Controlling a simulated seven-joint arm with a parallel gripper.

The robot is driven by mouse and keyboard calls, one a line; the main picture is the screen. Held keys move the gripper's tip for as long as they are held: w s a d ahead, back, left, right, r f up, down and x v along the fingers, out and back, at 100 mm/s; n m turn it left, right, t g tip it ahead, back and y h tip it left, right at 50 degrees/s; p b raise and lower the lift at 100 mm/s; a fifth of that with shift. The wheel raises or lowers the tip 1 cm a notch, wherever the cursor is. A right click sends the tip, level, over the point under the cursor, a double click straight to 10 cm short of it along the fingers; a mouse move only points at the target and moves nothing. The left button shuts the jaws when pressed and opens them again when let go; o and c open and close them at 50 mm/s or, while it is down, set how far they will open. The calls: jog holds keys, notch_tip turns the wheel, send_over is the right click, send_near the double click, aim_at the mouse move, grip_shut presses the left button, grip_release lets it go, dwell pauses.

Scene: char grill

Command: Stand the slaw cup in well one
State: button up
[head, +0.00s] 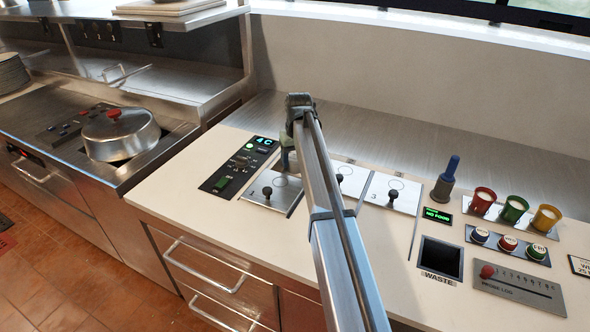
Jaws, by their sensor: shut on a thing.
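My gripper (288,158) hangs from the far end of my arm, over the back right of the plate numbered 1. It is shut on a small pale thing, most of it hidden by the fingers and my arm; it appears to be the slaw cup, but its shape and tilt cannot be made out. Well one's steel plate (285,203) has a black knob (267,191) and lies flat in the counter. Its back right part is hidden behind the gripper. I cannot tell whether the held thing touches the plate.
A second plate (352,177) and plate 3 (400,186) lie to the right. A control panel (238,167) is on the left. A blue-handled tool (446,180), red (482,200), green (513,209) and yellow (545,218) cups and a waste opening (441,259) are further right.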

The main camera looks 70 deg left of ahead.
aim_at(295, 168)
jog(key=shift+f, duration=2.15)
jog(key=shift+f, duration=0.15)
jog(key=o, duration=1.1)
jog(key=r, duration=0.4)
jog(key=d+r, duration=0.1)
jog(key=r, duration=0.7)
jog(key=shift+d+r, duration=0.1)
jog(key=shift+d, duration=0.3)
